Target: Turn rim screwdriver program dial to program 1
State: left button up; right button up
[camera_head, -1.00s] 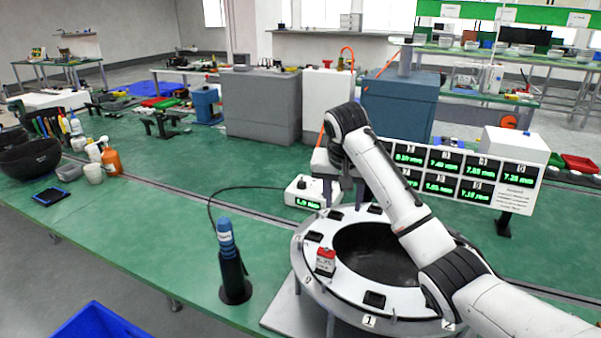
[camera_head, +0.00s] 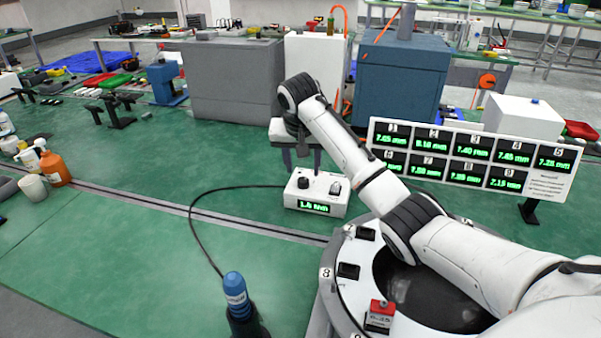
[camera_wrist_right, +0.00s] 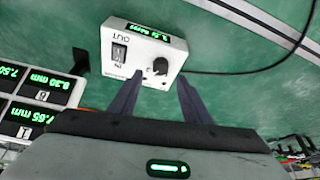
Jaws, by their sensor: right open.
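The screwdriver's white control box (camera_head: 316,207) stands on the green table, with a lit green display on its front. Its black program dial (camera_head: 303,183) is on the top, left of a black rocker switch (camera_head: 335,187). In the right wrist view the dial (camera_wrist_right: 160,66) lies just beyond and between the fingertips of my open right gripper (camera_wrist_right: 158,88), with no contact visible. In the head view this gripper (camera_head: 301,155) points down behind the dial. The blue screwdriver (camera_head: 235,290) stands upright in a black holder, cabled to the box. My left gripper is out of view.
A round white rig (camera_head: 350,300) carries a red-topped block (camera_head: 380,315) and stands right of the screwdriver, partly under my right arm. A readout panel (camera_head: 470,160) stands behind the arm. The table left of the box is largely clear.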

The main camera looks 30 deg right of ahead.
aim_at(303, 180)
jog(key=x, duration=0.4)
jog(key=shift+w+f, duration=0.1)
jog(key=shift+f, duration=0.2)
jog(key=shift+w+d+f, duration=0.2)
jog(key=shift+w+f, duration=0.05)
jog(key=shift+f, duration=0.45)
jog(key=c, duration=1)
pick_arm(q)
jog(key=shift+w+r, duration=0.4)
